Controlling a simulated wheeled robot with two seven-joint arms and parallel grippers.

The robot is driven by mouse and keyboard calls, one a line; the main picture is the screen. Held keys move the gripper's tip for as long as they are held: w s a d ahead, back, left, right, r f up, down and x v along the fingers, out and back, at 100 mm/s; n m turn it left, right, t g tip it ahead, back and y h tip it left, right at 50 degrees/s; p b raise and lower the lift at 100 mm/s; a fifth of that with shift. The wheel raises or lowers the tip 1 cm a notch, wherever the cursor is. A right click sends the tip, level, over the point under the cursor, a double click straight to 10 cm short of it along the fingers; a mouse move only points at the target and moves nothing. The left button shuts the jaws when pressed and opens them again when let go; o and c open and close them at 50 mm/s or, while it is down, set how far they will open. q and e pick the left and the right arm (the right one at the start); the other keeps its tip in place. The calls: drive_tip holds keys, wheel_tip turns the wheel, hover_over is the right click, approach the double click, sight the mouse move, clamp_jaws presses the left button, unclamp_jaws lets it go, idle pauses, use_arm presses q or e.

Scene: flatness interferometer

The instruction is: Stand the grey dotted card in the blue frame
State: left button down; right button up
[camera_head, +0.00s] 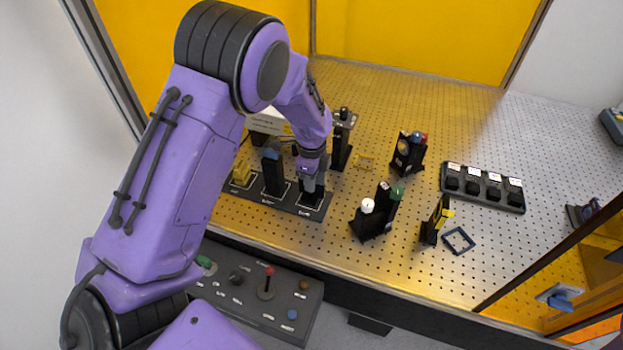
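The dark blue square frame (458,241) lies on the perforated table at the right of the middle. My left gripper (312,190) points down at the right-hand place of a black rack (255,196), far to the left of the frame. A dark block shows at its fingertips, but I cannot tell whether the fingers are shut on it or only around it. I cannot make out the grey dotted card; it may be hidden by my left arm. My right gripper is not in view.
A blue-topped black holder (272,172) and a yellow piece (241,173) stand in the rack. Black optic mounts (376,215) and a yellow-marked mount (436,220) stand near the frame. A four-slot black tray (483,188) lies right.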

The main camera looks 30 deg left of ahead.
use_arm(q)
drive_tip(key=shift+r, duration=3.15)
